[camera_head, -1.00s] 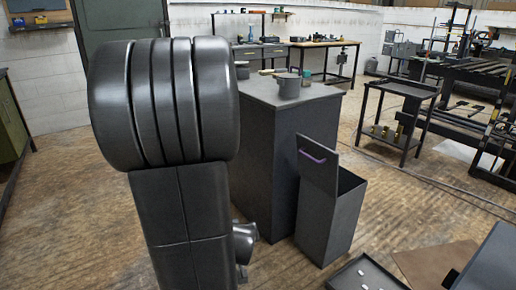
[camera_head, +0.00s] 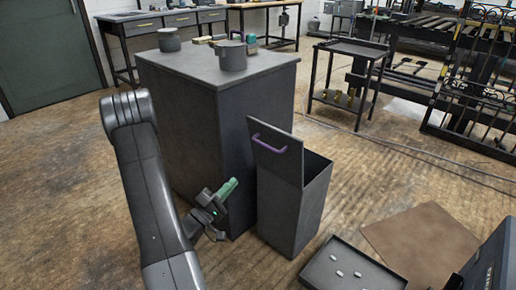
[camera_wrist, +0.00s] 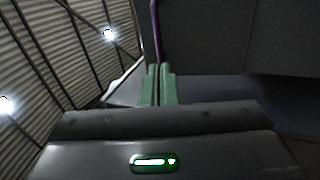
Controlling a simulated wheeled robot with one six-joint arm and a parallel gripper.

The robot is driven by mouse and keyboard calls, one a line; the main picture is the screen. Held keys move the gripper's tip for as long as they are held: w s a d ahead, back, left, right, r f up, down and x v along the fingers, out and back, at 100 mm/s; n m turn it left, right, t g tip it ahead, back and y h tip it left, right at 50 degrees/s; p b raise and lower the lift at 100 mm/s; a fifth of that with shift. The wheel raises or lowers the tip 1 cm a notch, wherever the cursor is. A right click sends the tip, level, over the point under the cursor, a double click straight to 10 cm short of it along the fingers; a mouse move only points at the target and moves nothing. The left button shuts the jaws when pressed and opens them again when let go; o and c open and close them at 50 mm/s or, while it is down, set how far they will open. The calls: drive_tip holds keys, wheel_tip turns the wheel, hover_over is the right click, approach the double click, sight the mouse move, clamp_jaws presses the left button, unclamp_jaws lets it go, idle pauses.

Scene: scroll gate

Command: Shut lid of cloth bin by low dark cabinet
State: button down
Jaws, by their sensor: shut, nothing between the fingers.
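The cloth bin (camera_head: 291,213) is a tall dark grey box standing on the wooden floor, close to the right side of the dark cabinet (camera_head: 228,135). Its lid (camera_head: 277,160) stands up open along the left of the opening and carries a purple handle (camera_head: 270,143). My gripper (camera_head: 229,187), with green fingers, is shut and empty. In the head view it is left of the bin, below the lid's height and in front of the cabinet. In the wrist view the shut fingers (camera_wrist: 158,85) point up, with a purple bar (camera_wrist: 156,30) just beyond them and a dark panel to the right.
Pots (camera_head: 232,55) stand on the cabinet top. A dark tray (camera_head: 350,268) with small white pieces and a brown mat (camera_head: 415,238) lie on the floor right of the bin. A black cart (camera_head: 347,85) stands behind. Open floor lies between bin and cart.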

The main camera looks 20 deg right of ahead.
drive_tip(key=b+x, duration=0.2)
drive_tip(key=x, duration=1.2)
drive_tip(key=shift+s+r+b, duration=0.2)
drive_tip(key=shift+b, duration=0.1)
drive_tip(key=shift+r, duration=0.1)
